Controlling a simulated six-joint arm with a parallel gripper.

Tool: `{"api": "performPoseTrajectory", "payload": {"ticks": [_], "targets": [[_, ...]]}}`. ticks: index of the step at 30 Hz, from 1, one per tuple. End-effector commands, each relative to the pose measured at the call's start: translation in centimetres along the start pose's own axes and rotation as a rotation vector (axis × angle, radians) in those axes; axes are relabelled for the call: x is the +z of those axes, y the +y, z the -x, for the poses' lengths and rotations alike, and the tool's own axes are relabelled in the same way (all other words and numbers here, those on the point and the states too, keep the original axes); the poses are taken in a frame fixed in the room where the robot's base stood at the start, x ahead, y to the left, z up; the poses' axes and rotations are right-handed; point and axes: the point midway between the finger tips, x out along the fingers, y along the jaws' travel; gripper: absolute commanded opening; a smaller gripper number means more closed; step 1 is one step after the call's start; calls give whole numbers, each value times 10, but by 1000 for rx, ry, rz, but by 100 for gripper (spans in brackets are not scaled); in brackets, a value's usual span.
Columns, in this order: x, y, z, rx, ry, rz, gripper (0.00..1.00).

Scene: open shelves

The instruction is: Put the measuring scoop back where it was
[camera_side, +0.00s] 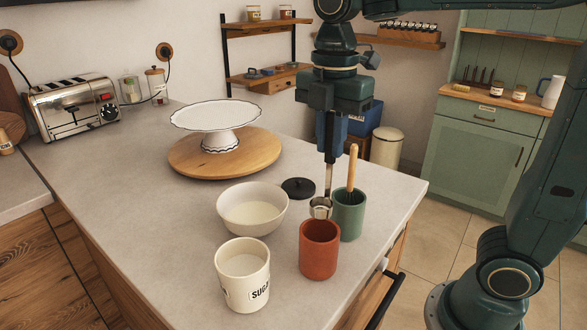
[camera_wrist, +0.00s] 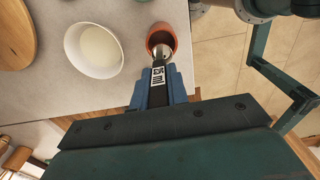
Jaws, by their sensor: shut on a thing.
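My gripper (camera_side: 331,150) points down over the counter's right part and is shut on the dark handle of the measuring scoop. The scoop's metal cup (camera_side: 320,207) hangs at the low end, just above and behind the terracotta cup's rim in the side view. In the wrist view my gripper (camera_wrist: 160,90) holds the handle, and the metal scoop (camera_wrist: 161,52) overlaps the opening of the terracotta cup (camera_wrist: 166,32). The terracotta cup (camera_side: 319,252) stands upright. I cannot tell whether the scoop touches it. A cream sugar canister (camera_side: 243,280) stands at the front, open, with white contents.
A green cup (camera_side: 349,220) with a wooden-handled utensil stands close right of the scoop. A white bowl (camera_side: 252,210) with white contents is to the left. A black lid (camera_side: 298,188) lies behind. A cake stand (camera_side: 215,120) sits on a round wooden board (camera_side: 190,162).

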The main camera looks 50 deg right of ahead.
Motion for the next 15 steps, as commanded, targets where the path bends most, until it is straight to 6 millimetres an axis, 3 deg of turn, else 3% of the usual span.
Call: {"api": "performPoseTrajectory", "payload": {"ticks": [9, 15], "targets": [[0, -1, -59, -4, 0, 0, 0], [0, 0, -80, -2, 0, 0, 0]]}}
